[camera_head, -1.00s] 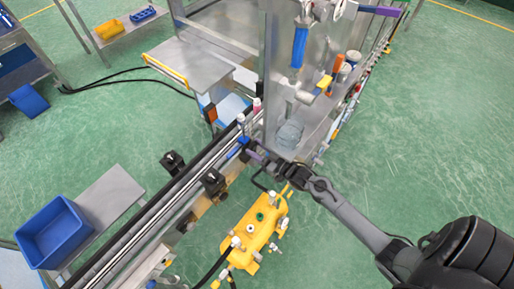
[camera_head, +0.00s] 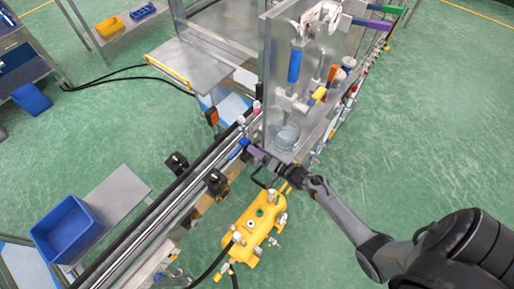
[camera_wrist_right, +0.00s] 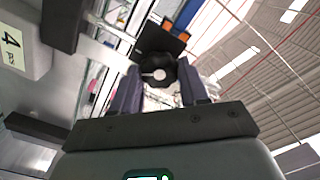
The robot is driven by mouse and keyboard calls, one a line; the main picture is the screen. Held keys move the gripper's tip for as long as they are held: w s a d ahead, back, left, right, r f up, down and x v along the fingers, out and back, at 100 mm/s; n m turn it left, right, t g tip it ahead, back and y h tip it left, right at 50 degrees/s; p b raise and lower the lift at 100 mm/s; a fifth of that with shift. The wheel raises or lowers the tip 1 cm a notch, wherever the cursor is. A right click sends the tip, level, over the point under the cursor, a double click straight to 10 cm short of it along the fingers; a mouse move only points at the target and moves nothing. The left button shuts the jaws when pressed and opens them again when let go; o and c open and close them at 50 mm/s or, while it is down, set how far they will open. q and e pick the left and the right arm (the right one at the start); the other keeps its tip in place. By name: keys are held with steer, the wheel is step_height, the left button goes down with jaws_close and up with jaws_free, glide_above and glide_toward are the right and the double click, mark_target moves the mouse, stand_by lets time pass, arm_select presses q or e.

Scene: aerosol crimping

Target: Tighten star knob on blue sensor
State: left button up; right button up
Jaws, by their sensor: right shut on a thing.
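My right gripper (camera_head: 254,152) reaches in from the right to the conveyor rail, with its purple-grey fingers beside a small blue part (camera_head: 237,149), which looks like the blue sensor. In the right wrist view, a black round knob (camera_wrist_right: 156,72) with a pale centre sits between the two fingers of my right gripper (camera_wrist_right: 157,88). The gripper is shut on this knob. A dark square plate (camera_wrist_right: 158,40) with orange parts shows behind the knob. In the head view the knob is too small and hidden to make out. My left gripper is not in view.
The long conveyor (camera_head: 150,225) runs diagonally beside the gripper, with black blocks (camera_head: 215,182) on its near side. A yellow tank (camera_head: 256,224) stands below the gripper. An upright metal panel (camera_head: 318,60) stands just behind. A blue bin (camera_head: 66,228) is at lower left.

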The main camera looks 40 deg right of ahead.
steer(key=m+p, duration=0.2)
steer(key=m, duration=0.4)
stand_by(0.6)
steer(key=o, duration=1.1)
steer(key=shift+c, duration=0.2)
